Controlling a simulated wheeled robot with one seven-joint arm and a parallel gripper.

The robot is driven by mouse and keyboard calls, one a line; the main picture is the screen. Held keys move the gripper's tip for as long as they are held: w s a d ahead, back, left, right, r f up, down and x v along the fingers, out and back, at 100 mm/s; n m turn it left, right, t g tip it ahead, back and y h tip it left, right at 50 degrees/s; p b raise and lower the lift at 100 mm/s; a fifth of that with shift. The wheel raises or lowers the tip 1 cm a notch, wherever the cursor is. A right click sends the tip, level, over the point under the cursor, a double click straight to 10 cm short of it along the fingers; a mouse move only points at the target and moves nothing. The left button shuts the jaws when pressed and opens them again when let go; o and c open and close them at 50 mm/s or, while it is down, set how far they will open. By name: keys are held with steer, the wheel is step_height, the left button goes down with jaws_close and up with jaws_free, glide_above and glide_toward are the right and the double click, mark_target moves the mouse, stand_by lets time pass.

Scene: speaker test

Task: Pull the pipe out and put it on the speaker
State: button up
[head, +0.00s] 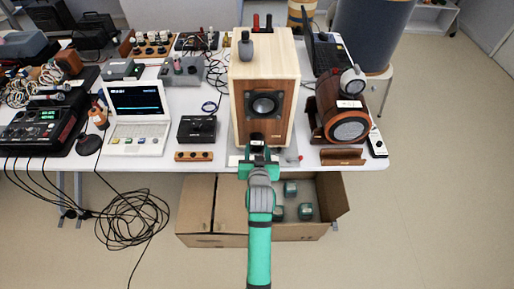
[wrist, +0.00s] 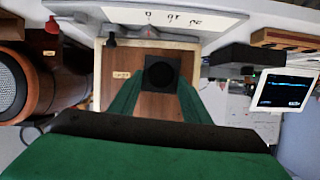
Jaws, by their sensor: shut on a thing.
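The speaker (head: 282,110) is a pale wooden box with a brown front and a round driver, standing upright near the table's front edge. The pipe (head: 257,138) is black and shows at the lower front of the speaker, just beyond my gripper (head: 258,152). In the wrist view the dark end of the pipe (wrist: 162,75) lies between the two green fingers of my gripper (wrist: 160,95), against the speaker's brown front (wrist: 120,77). My gripper is shut on the pipe. How much of the pipe is inside the speaker is hidden.
An orange-ringed round speaker (head: 348,126) stands to the right. A laptop (head: 138,118) and black box (head: 197,130) stand left. An open carton (head: 230,240) is below.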

steer(key=s, duration=0.8)
steer(key=shift+s, duration=0.2)
stand_by(1.5)
stand_by(0.3)
